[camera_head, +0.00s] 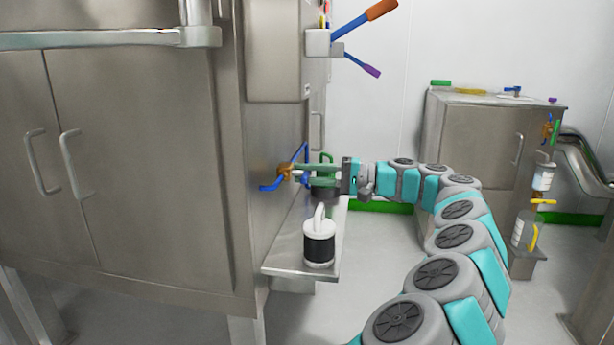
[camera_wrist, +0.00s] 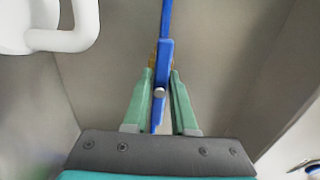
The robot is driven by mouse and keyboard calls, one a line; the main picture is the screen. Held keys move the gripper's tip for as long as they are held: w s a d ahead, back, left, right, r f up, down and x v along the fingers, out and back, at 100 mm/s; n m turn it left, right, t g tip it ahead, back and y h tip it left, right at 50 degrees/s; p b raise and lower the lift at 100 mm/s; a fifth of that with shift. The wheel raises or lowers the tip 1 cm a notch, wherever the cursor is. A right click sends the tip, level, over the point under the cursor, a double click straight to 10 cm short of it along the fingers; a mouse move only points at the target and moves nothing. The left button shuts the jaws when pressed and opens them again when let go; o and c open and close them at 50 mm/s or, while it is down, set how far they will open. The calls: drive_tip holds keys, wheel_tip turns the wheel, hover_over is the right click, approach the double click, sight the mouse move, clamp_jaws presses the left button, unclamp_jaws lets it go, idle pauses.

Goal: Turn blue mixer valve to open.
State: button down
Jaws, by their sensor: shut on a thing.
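The blue mixer valve (camera_head: 269,187) is on the side of the steel cabinet, with a brass-coloured body and a long blue lever. In the head view the lever runs slanted, from low left up to the right past the body. My gripper (camera_head: 299,172) reaches in from the right, its green fingers at the valve. In the wrist view the blue lever (camera_wrist: 166,22) runs up and down the picture, and my gripper (camera_wrist: 161,80) is shut on it, one green finger on each side. The fingers hide most of the brass body.
A white and black canister (camera_head: 319,243) stands on a steel shelf (camera_head: 285,262) below my gripper. A green-handled container (camera_head: 325,183) stands behind my fingers. Levers with orange (camera_head: 381,9) and purple (camera_head: 372,71) grips stick out above. A second steel cabinet (camera_head: 480,140) stands at the right.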

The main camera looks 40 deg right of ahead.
drive_tip(key=shift+f, duration=0.1)
drive_tip(key=c, duration=0.7)
unclamp_jaws()
drive_tip(key=shift+s, duration=0.1)
drive_tip(key=p+v, duration=0.1)
drive_tip(key=v, duration=0.6)
drive_tip(key=shift+s+d, duration=0.2)
drive_tip(key=shift+d, duration=0.05)
